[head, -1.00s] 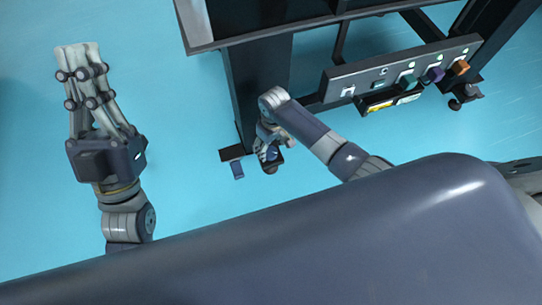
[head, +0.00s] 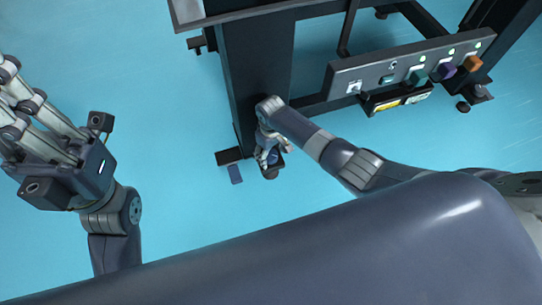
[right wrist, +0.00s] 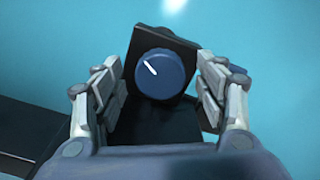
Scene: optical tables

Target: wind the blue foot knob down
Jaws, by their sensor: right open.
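The blue foot knob (right wrist: 160,75) is a round dial with a white line, on a black foot block (right wrist: 178,42) at the base of a dark table leg. In the head view the blue knob (head: 272,157) is mostly covered by my right gripper (head: 266,153). In the right wrist view my right gripper (right wrist: 160,95) is open, with one finger on each side of the knob and gaps visible. My left gripper (head: 25,115) is over bare floor at the left edge; its fingertips are partly cut off.
The table leg (head: 258,70) rises behind the knob. A grey panel (head: 372,76) with teal, purple and orange knobs runs along the right. The floor (head: 170,190) at left is clear.

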